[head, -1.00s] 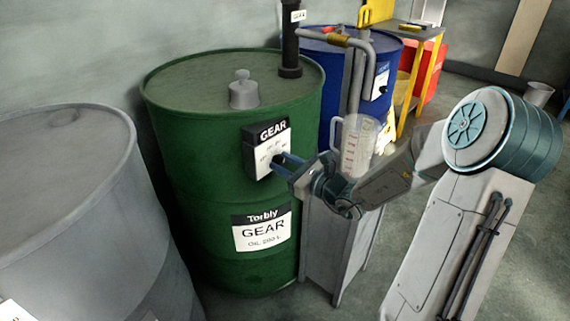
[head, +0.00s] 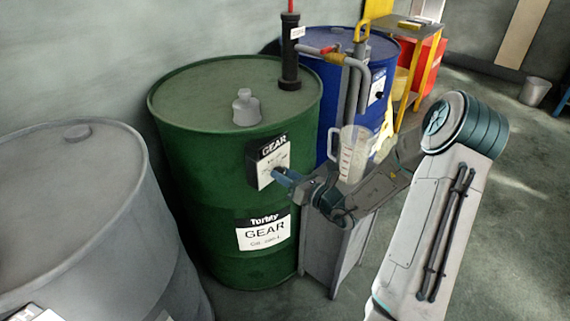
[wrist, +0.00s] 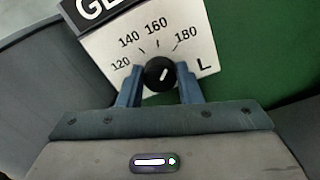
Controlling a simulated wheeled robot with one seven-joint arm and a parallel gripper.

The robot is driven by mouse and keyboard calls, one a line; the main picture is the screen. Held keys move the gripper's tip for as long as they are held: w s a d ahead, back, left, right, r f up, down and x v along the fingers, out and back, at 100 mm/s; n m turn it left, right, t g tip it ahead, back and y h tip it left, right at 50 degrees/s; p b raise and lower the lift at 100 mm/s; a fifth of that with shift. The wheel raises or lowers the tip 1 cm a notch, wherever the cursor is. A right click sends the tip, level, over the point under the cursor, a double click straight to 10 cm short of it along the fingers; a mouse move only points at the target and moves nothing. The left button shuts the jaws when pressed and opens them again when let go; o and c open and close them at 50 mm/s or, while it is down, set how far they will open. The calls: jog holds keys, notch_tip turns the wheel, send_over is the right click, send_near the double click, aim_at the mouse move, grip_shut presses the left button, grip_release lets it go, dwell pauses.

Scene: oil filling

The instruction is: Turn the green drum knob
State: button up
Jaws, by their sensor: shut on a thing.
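The green drum (head: 200,160) stands in the middle of the head view with a GEAR label on its side. A dial box (head: 267,160) with a white face sits on its upper front. In the wrist view, the black round knob (wrist: 160,74) is on the white dial face (wrist: 200,50), marked 120 to 180 and L. The knob's white mark slants toward the upper right. My gripper (wrist: 160,85) has its two blue fingers on either side of the knob, shut on it. In the head view my gripper (head: 285,176) reaches the box from the right and hides the knob.
A grey drum (head: 70,220) stands at the left and a blue drum (head: 320,90) behind. A clear measuring jug (head: 353,155) sits on a grey stand (head: 330,250) close to my arm. A black hand pump (head: 290,65) rises from the green drum. Floor at the right is open.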

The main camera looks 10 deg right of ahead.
jog(key=shift+m+p, duration=1)
jog(key=shift+p, duration=0.25)
jog(key=o, duration=1)
jog(key=shift+s+d, duration=0.1)
jog(key=p+v, duration=0.1)
jog(key=v, duration=1.2)
jog(key=shift+s+d, duration=0.2)
jog(key=shift+s, duration=0.05)
